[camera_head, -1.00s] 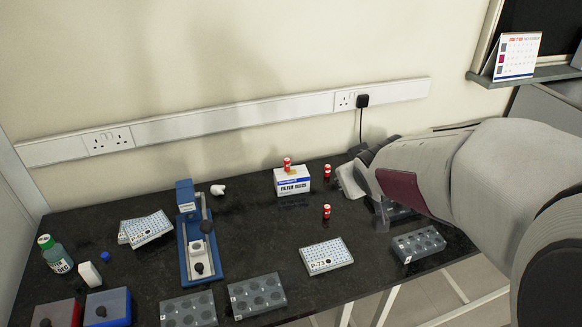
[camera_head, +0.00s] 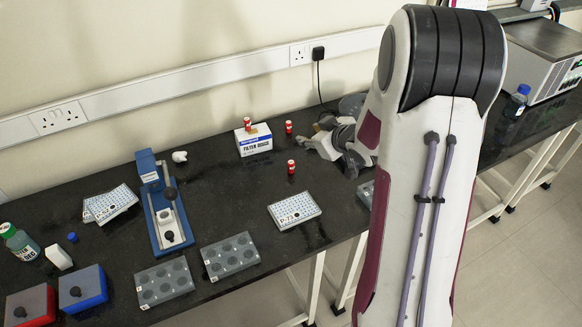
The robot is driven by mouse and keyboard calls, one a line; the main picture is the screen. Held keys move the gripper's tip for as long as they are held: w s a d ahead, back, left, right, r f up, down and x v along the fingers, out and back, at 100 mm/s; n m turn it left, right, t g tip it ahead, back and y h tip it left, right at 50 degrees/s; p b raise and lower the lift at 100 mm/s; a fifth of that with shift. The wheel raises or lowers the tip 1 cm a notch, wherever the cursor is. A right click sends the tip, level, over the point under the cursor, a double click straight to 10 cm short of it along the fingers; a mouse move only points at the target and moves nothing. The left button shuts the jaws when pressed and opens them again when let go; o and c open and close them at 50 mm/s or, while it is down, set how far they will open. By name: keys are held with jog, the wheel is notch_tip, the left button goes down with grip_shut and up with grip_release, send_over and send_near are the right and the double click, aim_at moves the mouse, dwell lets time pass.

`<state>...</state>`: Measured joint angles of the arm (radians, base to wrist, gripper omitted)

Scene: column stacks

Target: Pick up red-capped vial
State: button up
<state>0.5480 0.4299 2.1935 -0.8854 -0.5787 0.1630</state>
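Three small red-capped vials show in the head view. One (camera_head: 248,123) stands on top of the white FILTER DISCS box (camera_head: 255,143). One (camera_head: 288,127) stands on the bench just right of the box. One (camera_head: 291,167) stands on the bench nearer the front. My gripper (camera_head: 311,134) is low over the bench, right of the vials, with its fingers pointing left. Its fingers look apart, with nothing seen between them. It is close to the vial beside the box, but I cannot tell the exact gap. My arm hides part of the gripper's right side.
A white well plate (camera_head: 294,210) and grey racks (camera_head: 231,256) lie toward the front. A blue press (camera_head: 166,215) stands left of the box. A wall socket strip (camera_head: 195,77) runs behind.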

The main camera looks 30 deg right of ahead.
aim_at(293, 163)
jog(key=f+y, duration=0.1)
jog(key=f, duration=0.2)
jog(key=f+y, duration=0.1)
jog(key=f, duration=0.2)
jog(key=s+f+t+y, duration=0.1)
jog(key=f+y, duration=0.1)
jog(key=f, duration=0.2)
jog(key=shift+a+n, duration=0.35)
jog(key=shift+n, duration=0.05)
jog(key=shift+s+a+f+y, duration=0.2)
jog(key=shift+f+y, duration=0.2)
jog(key=shift+y, duration=0.1)
jog(key=shift+x, duration=1.25)
jog(key=shift+w, duration=0.2)
jog(key=shift+x, duration=2.5)
jog(key=c, duration=0.9)
